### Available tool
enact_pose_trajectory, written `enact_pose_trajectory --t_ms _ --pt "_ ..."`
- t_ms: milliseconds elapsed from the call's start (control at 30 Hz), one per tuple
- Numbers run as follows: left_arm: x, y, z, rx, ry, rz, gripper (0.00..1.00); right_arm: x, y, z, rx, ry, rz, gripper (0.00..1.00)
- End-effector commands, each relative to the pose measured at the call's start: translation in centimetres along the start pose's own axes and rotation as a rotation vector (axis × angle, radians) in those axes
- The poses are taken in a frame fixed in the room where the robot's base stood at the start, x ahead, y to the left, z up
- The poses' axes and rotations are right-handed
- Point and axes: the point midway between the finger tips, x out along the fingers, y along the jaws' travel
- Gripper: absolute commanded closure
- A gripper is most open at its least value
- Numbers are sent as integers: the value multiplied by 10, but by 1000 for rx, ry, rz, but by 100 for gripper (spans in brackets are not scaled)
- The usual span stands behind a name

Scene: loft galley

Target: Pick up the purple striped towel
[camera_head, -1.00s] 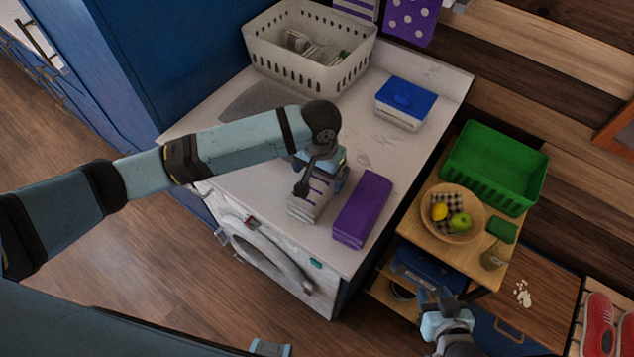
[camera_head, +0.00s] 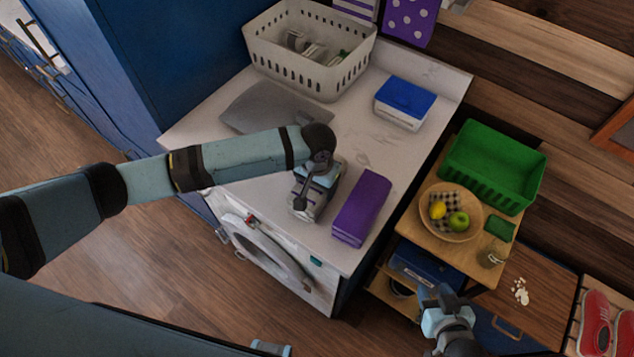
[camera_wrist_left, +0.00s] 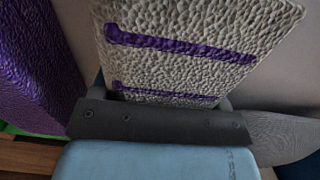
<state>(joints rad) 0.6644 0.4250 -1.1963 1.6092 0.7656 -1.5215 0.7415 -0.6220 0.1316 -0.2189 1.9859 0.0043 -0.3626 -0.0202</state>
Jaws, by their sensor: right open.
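The purple striped towel (camera_head: 302,212) is a folded pale towel with purple stripes, on the white counter above the washing machine. My left gripper (camera_head: 311,193) is down over it and hides much of it. In the left wrist view the towel (camera_wrist_left: 190,50) fills the space in front of the palm, with finger edges close at both sides. I cannot tell whether the fingers press on it. A plain purple towel (camera_head: 361,207) lies just to its right, apart from it. My right gripper (camera_head: 437,300) is open and empty, low beside the wooden cart.
A white basket (camera_head: 290,75) and a blue-topped stack (camera_head: 404,103) stand farther back on the counter (camera_head: 375,150). A grey mat (camera_head: 270,108) lies at the left. The cart holds a fruit bowl (camera_head: 435,228) and a green crate (camera_head: 480,190).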

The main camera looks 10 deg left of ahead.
Motion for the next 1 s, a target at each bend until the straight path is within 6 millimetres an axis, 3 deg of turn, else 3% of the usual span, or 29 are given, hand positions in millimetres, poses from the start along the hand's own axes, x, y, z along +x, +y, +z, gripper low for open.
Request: enact_pose_trajectory --t_ms 333,533,667,1000 --pt "-2 0 0 0 1 0 60 0 0 0 1 -1 0 57" --pt "-18 0 -1 1 2 1 60 1 0 2 1 -1 0 57" --pt "-42 0 -1 0 3 1 60 2 0 4 1 -1 -1 57" --pt "-130 0 -1 1 5 2 60 6 -2 10 3 -3 -4 57"
